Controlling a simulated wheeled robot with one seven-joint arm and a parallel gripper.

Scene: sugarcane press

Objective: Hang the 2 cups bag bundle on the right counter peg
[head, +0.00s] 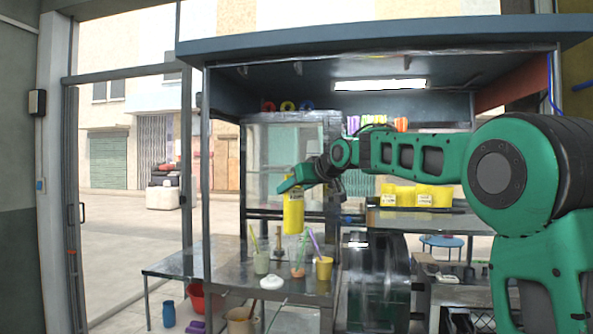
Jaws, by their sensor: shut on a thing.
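My gripper (289,188) is at the end of my green arm, which reaches in from the right. It is shut on the top of a yellow bag bundle (294,215) with a small pale label. The bundle hangs upright below the fingers, in front of the glass case and above the metal counter (225,262). Its label is too small to read, so I cannot confirm that it is the 2 cups bundle. I cannot make out the right counter peg. My arm hides part of the stall behind it.
Below the bundle stand a pale cup (261,263), a yellow cup (324,268), an orange cup (297,270) and a white lidded dish (271,282). Yellow labelled packs (410,195) sit on the right shelf. A dark post (206,190) stands at left. The counter's left end is clear.

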